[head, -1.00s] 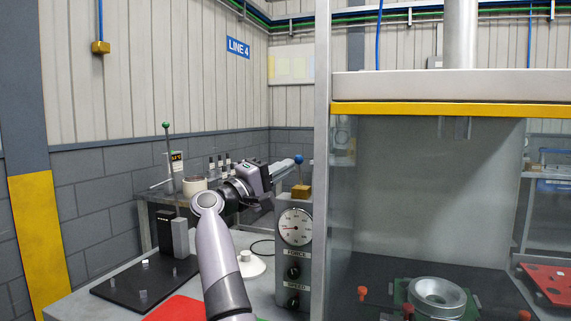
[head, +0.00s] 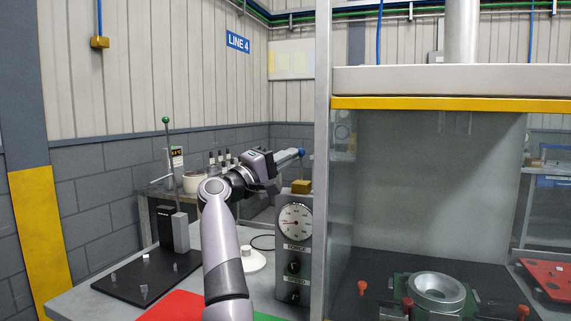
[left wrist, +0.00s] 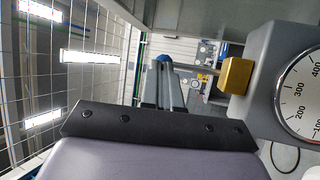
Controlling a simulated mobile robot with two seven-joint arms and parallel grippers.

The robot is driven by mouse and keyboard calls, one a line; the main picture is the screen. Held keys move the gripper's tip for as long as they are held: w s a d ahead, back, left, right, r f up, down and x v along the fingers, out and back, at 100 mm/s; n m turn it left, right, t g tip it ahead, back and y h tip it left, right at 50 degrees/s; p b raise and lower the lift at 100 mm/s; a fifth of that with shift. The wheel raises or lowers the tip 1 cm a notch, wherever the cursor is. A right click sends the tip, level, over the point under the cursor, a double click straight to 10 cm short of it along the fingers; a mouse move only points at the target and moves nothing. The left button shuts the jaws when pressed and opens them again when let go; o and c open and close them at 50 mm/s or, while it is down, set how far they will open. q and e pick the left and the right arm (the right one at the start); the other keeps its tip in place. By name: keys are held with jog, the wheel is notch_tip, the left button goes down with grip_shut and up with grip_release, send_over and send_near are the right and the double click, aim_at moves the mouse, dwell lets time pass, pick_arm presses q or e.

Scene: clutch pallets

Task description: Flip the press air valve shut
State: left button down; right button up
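The press air valve is a brass block (head: 301,187) on top of the grey control box, with a thin lever ending in a blue ball (head: 301,152). The lever stands upright from the block in the head view. In the left wrist view, the brass block (left wrist: 236,75) is right of centre and the blue ball (left wrist: 162,58) shows just beyond my fingertips. My left gripper (head: 293,155) reaches in from the left, its fingers close together, tips at the ball's left side. I cannot tell whether they touch it. My right gripper is out of view.
The control box carries a round gauge (head: 295,222) and two dark knobs. The press frame post (head: 321,160) stands close on the right. A black fixture plate (head: 150,275) and a white round piece (head: 252,260) lie on the bench below my arm.

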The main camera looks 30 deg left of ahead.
pick_arm(q)
jog(key=shift+w+a+r, duration=0.15)
jog(key=shift+w+r, duration=0.15)
jog(key=shift+w, duration=0.3)
jog(key=shift+w+a+r, duration=0.15)
jog(key=shift+w+r, duration=0.1)
jog(key=shift+w, duration=0.35)
jog(key=shift+w+a+r, duration=0.15)
jog(key=shift+w+r, duration=0.15)
jog(key=shift+w, duration=0.3)
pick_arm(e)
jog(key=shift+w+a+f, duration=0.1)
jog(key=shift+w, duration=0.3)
pick_arm(q)
jog(key=shift+r, duration=0.1)
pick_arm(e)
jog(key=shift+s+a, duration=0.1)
